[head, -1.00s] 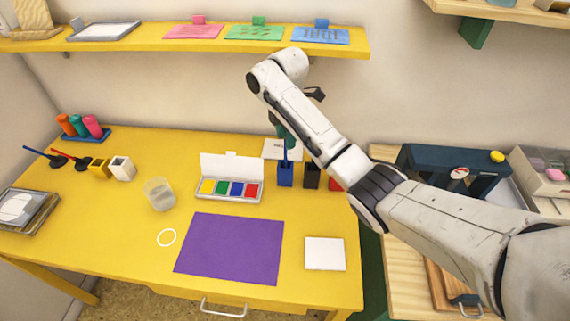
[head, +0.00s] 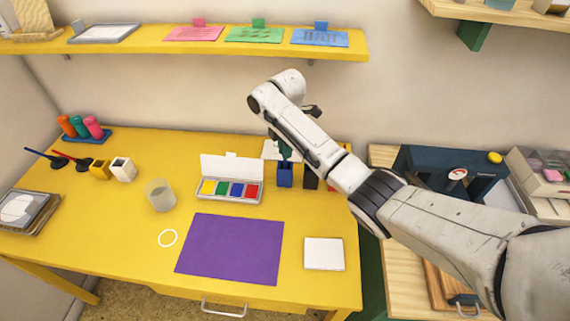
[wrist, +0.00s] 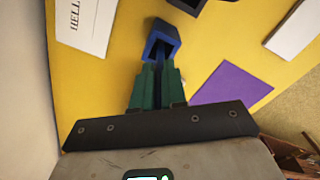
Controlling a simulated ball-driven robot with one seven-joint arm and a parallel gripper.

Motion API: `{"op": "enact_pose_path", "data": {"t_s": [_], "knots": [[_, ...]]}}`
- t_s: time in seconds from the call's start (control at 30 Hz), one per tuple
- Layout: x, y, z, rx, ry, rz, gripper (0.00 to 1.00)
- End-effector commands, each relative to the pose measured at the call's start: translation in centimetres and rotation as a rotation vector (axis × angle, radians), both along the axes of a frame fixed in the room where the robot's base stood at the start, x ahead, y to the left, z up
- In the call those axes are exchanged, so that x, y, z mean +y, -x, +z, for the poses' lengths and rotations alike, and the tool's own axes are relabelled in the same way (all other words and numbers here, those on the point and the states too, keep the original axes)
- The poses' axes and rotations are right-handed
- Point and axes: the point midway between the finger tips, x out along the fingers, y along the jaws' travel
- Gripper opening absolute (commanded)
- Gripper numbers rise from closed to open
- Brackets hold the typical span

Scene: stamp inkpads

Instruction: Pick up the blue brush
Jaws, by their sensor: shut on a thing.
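The blue brush (wrist: 159,65) shows in the wrist view as a thin dark blue handle between my green fingers, running towards the blue cup. The blue cup (head: 285,176) stands near the back right of the yellow table, and it also shows in the wrist view (wrist: 162,40). My gripper (head: 284,156) is just above the cup's mouth, shut on the blue brush. In the head view the fingers and wrist hide most of the brush. How deep its lower end sits in the cup is hidden.
A black cup (head: 311,181) stands close to the right of the blue cup, partly behind my arm. A paint box (head: 229,192) with a raised lid is to the left. A purple sheet (head: 230,249) lies in front. The shelf (head: 180,44) runs along the wall behind.

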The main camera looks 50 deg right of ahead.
Motion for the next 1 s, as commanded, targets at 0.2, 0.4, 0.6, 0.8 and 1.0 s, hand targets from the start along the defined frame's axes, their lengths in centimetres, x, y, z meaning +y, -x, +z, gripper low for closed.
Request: {"op": "enact_pose_path", "data": {"t_s": [0.2, 0.4, 0.6, 0.8, 1.0], "knots": [[0.0, 0.0, 0.0, 0.0, 0.0, 0.0, 0.0], [0.0, 0.0, 0.0, 0.0, 0.0, 0.0, 0.0], [0.0, -0.1, 0.9, -0.003, 0.001, 0.001, 0.0], [0.0, -0.1, 4.3, -0.006, 0.002, 0.001, 0.0], [0.0, -0.1, 8.1, -0.006, 0.001, 0.0, 0.0]]}}
